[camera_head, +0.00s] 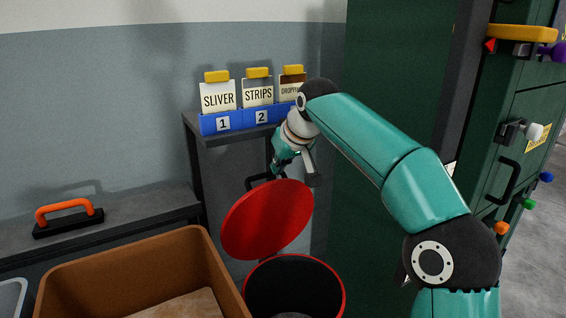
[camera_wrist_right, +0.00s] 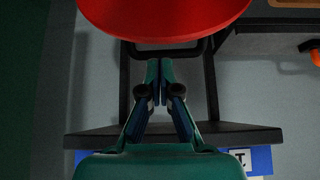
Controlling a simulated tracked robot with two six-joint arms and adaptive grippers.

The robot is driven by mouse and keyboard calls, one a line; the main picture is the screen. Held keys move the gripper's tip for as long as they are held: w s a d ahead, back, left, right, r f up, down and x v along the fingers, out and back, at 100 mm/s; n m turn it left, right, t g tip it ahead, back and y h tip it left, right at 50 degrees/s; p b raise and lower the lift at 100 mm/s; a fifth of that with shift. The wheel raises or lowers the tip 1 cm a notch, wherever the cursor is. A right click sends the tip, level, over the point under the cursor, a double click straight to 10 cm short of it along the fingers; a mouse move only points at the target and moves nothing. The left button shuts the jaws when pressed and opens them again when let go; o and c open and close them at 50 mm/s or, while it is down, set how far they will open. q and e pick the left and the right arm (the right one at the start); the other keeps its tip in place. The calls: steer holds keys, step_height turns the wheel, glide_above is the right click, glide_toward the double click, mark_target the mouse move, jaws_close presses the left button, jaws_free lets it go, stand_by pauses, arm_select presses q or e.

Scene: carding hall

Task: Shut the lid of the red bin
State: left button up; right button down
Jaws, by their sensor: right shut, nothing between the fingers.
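The red bin (camera_head: 342,290) stands low in the middle of the head view, its round dark mouth uncovered. Its red lid (camera_head: 268,220) is raised and tilted up behind the mouth; it also shows at the top of the right wrist view (camera_wrist_right: 165,18). A black bar (camera_wrist_right: 168,50) runs along the lid's edge there. My right gripper (camera_head: 279,166) is at the lid's upper, far edge, shut and empty. In the wrist view its closed fingertips (camera_wrist_right: 160,68) point toward the bar and lid; I cannot tell whether they touch. My left gripper is not in view.
A dark stand (camera_head: 225,150) behind the lid bears a blue rack (camera_head: 240,120) of labelled cards. A brown box (camera_head: 140,250) is left of the bin. A black tool with an orange handle (camera_head: 68,212) lies on a grey bench. A green cabinet (camera_head: 385,90) stands right.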

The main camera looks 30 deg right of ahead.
steer(key=x, duration=0.4)
steer(key=shift+w+f+b, duration=0.15)
steer(key=shift+f+b, duration=0.05)
steer(key=shift+b, duration=0.15)
